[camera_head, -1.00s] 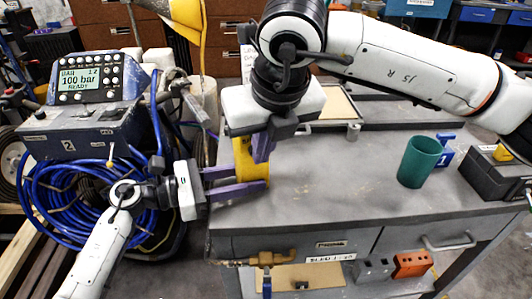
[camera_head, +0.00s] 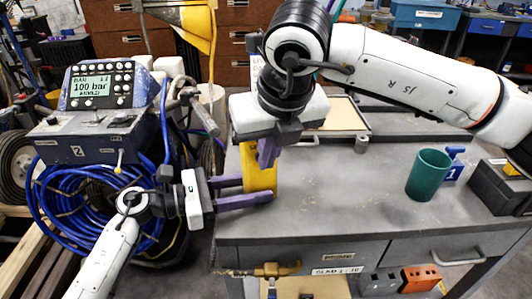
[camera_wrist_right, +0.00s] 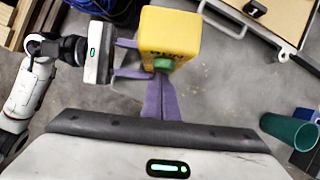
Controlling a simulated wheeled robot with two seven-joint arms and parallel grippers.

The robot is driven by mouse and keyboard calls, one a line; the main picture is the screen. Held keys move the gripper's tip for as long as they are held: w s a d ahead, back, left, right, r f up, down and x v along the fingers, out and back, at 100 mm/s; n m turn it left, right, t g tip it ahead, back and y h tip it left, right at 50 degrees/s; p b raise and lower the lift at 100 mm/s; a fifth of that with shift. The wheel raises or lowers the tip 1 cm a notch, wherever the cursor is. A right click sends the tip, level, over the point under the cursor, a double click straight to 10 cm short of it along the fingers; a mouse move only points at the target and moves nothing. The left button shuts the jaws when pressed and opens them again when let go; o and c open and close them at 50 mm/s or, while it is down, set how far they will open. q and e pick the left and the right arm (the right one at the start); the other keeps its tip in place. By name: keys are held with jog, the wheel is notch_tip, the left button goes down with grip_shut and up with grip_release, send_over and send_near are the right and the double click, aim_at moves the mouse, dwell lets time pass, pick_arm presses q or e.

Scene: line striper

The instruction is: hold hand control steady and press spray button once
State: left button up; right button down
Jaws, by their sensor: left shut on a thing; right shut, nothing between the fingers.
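The yellow hand control (camera_head: 260,172) stands upright at the left end of the grey workbench. My left gripper (camera_head: 257,188) is shut on it, with purple fingers along its sides from the left. The right wrist view shows the control (camera_wrist_right: 172,28) from above, with a green button (camera_wrist_right: 164,64) on its near side. My right gripper (camera_head: 267,153) is shut and empty, pointing down. Its fingertips (camera_wrist_right: 161,80) are right at the green button and partly cover it. Whether they touch it I cannot tell. The machine's display (camera_head: 92,86) reads 100 bar.
The grey workbench (camera_head: 330,210) is mostly bare around the control. A green cup (camera_head: 428,175) and a black box (camera_head: 500,188) stand at its right. A coiled blue hose (camera_head: 65,200) hangs below the control panel at left.

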pick_arm(q)
jog(key=shift+s+d, duration=0.1)
pick_arm(e)
jog(key=s+d+r, duration=0.2)
jog(key=s+r, duration=0.5)
jog(key=r, duration=0.2)
jog(key=shift+r, duration=0.15)
dwell(0.4)
pick_arm(q)
jog(key=o, duration=1.2)
